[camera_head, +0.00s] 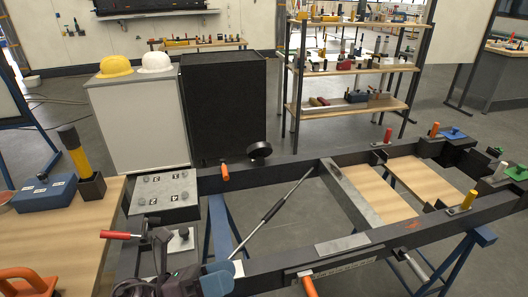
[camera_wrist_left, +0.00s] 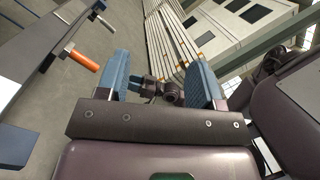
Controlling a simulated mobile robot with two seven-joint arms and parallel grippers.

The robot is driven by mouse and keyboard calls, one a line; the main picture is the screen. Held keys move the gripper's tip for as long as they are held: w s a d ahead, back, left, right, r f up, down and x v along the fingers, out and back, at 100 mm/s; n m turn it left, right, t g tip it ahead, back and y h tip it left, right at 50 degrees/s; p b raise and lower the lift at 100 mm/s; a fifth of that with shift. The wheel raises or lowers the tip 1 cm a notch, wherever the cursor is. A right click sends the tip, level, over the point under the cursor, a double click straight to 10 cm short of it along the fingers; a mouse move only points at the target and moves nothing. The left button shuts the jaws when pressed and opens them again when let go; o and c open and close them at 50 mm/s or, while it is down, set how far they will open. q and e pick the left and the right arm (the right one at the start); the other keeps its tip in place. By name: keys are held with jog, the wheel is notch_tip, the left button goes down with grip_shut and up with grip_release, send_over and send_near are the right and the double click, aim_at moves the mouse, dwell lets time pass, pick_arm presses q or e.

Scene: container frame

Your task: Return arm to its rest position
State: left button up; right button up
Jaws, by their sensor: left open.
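My left gripper (camera_head: 216,278) is at the bottom of the head view, low over the near left corner of the dark container frame (camera_head: 275,266). Only part of it shows there, with a blue finger beside the frame's near beam. In the left wrist view my left gripper (camera_wrist_left: 163,76) has its two blue fingers wide apart. I see no object held between them. An orange-handled clamp (camera_wrist_left: 84,61) on a dark beam is left of the fingers, apart from them. My right gripper is in neither view.
Orange clamps (camera_head: 225,172) and a red-handled clamp (camera_head: 118,235) stick out from the frame. A thin rod (camera_head: 272,213) slants across its opening. A wooden table (camera_head: 60,240) with a blue box (camera_head: 45,193) stands left. Open floor lies beyond the frame, before the shelf (camera_head: 350,107).

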pick_arm(q)
jog(key=w+a+f+n+t+y, duration=0.1)
jog(key=a+f+n+t+y, duration=0.4)
jog(key=n, duration=0.8)
jog(key=w+a+f+n+t+y, duration=0.1)
jog(key=a+f+n+t+y, duration=0.2)
jog(key=a+n+t+y, duration=0.65)
jog(key=s+a+f+n+g+y, duration=0.2)
jog(key=s+f+n+g, duration=0.2)
jog(key=n, duration=0.5)
jog(key=s+a+f+n+g+y, duration=0.3)
jog(key=s+f+n+g, duration=0.1)
jog(key=s+f+n, duration=0.4)
notch_tip(320, 180, down, 3)
jog(key=shift+s+a+f+n+g, duration=0.1)
jog(key=shift+s+a+n+g, duration=0.2)
jog(key=shift+n, duration=0.75)
jog(key=shift+w+d, duration=0.15)
